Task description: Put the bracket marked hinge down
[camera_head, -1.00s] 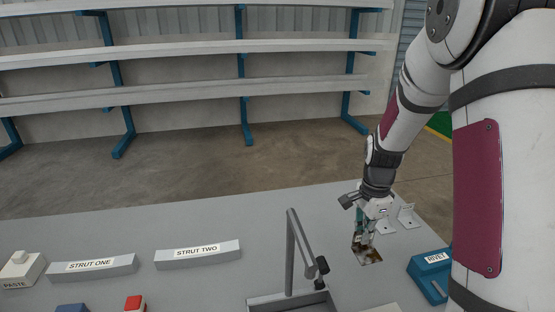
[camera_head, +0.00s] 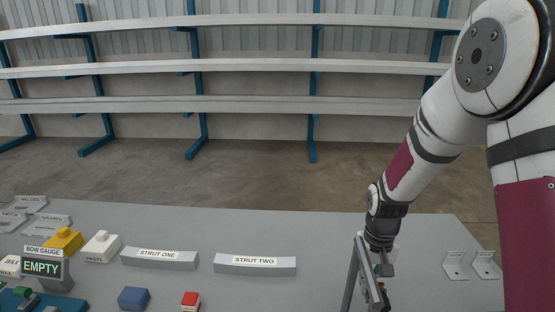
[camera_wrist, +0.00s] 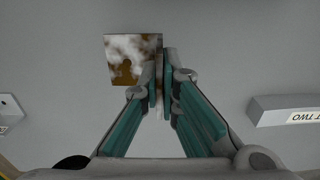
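My gripper (camera_wrist: 160,82) shows in the wrist view with its fingers close together on a thin upright edge. A square plate with rust-brown and white patches (camera_wrist: 128,58) extends left from that edge. I take it as a flange of the held bracket; no hinge mark is readable.
STRUT TWO (camera_head: 255,264) and STRUT ONE (camera_head: 160,258) lie left of the stand. A bow gauge reading EMPTY (camera_head: 42,267), coloured blocks and labelled plates crowd the left. The back middle of the table is bare.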

